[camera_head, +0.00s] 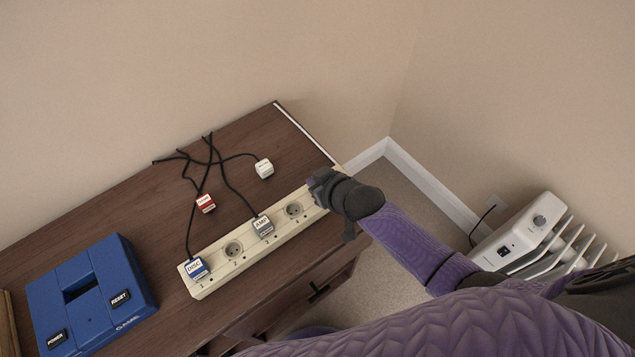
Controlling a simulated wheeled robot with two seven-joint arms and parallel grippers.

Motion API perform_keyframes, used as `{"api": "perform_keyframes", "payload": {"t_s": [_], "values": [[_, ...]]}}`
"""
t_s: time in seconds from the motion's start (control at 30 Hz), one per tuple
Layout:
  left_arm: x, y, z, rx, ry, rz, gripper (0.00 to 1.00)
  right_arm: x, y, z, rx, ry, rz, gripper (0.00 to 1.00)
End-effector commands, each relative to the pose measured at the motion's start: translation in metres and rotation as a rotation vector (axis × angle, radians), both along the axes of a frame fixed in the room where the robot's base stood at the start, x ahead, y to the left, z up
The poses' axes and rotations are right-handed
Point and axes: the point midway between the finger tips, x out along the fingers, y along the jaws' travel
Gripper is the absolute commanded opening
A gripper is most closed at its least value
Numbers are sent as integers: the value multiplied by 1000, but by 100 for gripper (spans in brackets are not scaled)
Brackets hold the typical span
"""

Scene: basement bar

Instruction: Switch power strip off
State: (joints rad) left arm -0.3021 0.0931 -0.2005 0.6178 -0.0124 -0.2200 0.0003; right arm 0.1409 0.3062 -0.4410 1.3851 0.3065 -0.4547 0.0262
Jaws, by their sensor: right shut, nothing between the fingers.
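A cream power strip (215,269) lies slanted along the front of a brown wooden cabinet top. Its numbered sockets run from lower left to upper right. A blue-labelled plug (196,268) sits in socket 1 and a grey-white plug (263,226) sits in socket 3. Sockets 2 (233,248) and 4 (293,209) are empty. My right gripper (318,186) is shut and empty at the strip's right end. It covers that end, so any switch there is hidden, and I cannot tell whether it touches the strip. My left gripper is not in view.
A loose red-labelled plug (205,203) and a loose white plug (264,168) lie on black cords behind the strip. A blue console (92,293) with POWER and RESET buttons is at left. A white heater (520,232) stands at right. Walls meet behind the cabinet.

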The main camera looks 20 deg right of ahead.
Motion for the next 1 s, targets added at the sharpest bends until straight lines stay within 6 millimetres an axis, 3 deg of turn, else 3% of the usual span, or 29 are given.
{"api": "perform_keyframes", "payload": {"t_s": [0.17, 0.4, 0.73, 1.0], "values": [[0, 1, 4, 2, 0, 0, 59, 0, 0, 4, 0, -1, 0, 0], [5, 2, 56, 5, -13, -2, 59, 0, 0, 57, 0, -2, -4, 0], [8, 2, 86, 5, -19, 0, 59, -45, -16, 107, -1, 0, -3, 0], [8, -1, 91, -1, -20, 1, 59, -56, -21, 119, 1, -1, -4, 0]]}}
